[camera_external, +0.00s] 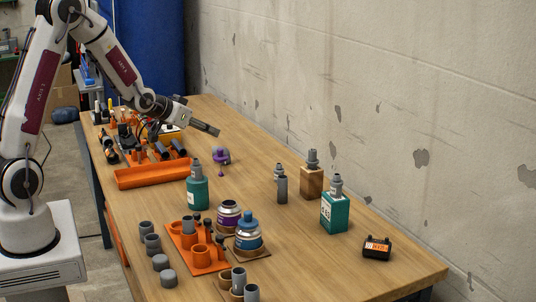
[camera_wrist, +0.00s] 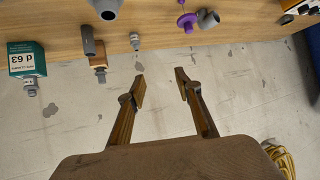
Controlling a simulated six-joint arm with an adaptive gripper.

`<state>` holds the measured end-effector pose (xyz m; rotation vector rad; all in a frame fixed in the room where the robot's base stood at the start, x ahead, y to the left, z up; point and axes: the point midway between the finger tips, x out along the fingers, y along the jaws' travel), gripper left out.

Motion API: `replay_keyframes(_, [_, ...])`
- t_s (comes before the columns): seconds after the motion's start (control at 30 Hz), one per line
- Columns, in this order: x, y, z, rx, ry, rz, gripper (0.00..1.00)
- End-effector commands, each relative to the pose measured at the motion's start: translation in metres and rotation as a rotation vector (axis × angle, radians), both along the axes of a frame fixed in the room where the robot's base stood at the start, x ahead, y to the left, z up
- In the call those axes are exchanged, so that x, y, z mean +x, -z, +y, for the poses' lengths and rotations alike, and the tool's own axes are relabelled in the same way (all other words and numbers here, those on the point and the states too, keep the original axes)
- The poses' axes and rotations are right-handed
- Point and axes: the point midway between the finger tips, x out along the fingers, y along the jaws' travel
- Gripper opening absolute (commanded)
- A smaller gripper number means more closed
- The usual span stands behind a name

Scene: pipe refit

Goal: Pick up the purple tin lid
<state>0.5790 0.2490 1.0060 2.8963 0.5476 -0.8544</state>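The purple tin lid (camera_external: 220,155) lies on the wooden table beside a grey elbow fitting. In the wrist view the lid (camera_wrist: 187,22) shows near the top, a flat purple piece with a raised knob, close to the grey elbow (camera_wrist: 208,18). A purple-labelled tin (camera_external: 228,214) with an open top stands farther forward on the table. My gripper (camera_external: 212,130) is raised above the table, behind the lid in the external view. In the wrist view its two fingers (camera_wrist: 162,82) are spread apart with nothing between them.
An orange tray (camera_external: 152,176) and tools lie left of the lid. A teal bottle (camera_external: 197,193) and a blue-topped tin (camera_external: 248,236) stand nearer the camera. A wooden block (camera_external: 312,182) and teal box (camera_external: 334,213) stand to the right, near the wall. Bare table surrounds the lid's right side.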

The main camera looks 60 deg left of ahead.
Motion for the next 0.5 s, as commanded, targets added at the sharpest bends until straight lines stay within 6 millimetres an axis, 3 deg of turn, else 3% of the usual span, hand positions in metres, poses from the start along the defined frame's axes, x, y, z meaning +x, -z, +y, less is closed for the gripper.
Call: replay_keyframes(0.5, [0.016, 0.074, 0.077, 0.030, -0.075, -0.125, 0.34])
